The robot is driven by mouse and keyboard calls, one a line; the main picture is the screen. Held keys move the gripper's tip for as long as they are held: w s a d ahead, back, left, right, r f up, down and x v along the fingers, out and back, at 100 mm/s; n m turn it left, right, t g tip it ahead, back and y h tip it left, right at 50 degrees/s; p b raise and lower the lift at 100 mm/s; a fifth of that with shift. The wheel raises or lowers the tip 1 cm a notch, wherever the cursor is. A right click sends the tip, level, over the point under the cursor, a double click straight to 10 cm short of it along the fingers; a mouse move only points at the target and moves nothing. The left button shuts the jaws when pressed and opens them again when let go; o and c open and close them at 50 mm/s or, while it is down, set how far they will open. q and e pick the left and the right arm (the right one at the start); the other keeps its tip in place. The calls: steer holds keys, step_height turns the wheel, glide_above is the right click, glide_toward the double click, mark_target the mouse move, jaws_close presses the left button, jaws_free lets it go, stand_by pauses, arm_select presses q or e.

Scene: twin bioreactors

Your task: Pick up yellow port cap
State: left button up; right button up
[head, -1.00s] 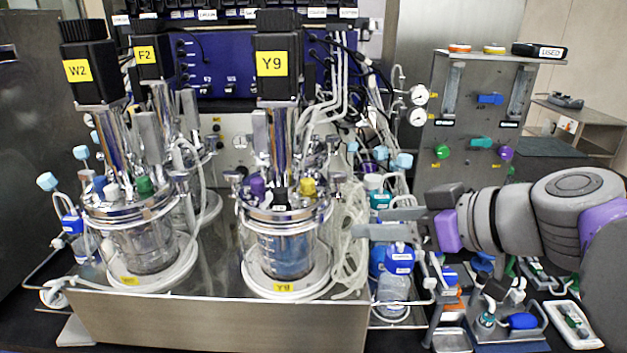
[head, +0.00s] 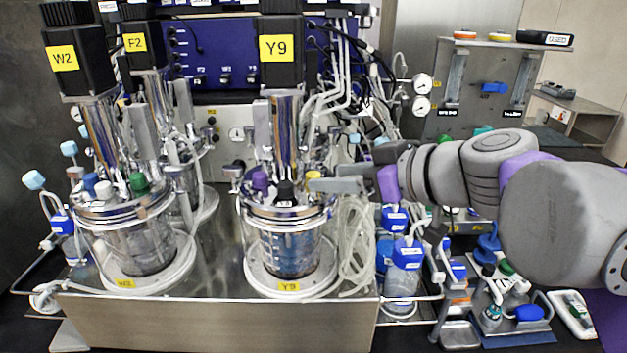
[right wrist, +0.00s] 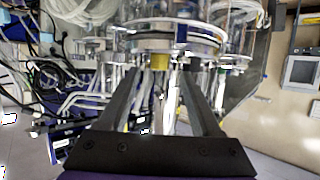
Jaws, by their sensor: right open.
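In the right wrist view the yellow cap (right wrist: 160,62) shows beyond and between the two fingertips of my right gripper (right wrist: 165,75), which are apart with nothing held. My left gripper is not in view.
The W2 bioreactor (head: 140,240) stands to the left. A purple cap (head: 260,181) and a black cap (head: 285,193) are close to the yellow one. Looped clear tubing (head: 357,245) hangs right of the vessel. Blue-capped bottles (head: 405,265) stand below my right arm.

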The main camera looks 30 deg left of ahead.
mark_target(317, 175)
steer(key=x, duration=0.4)
steer(key=shift+w+a, duration=0.15)
steer(key=shift+r, duration=0.1)
steer(key=shift+c, duration=0.2)
jaws_close()
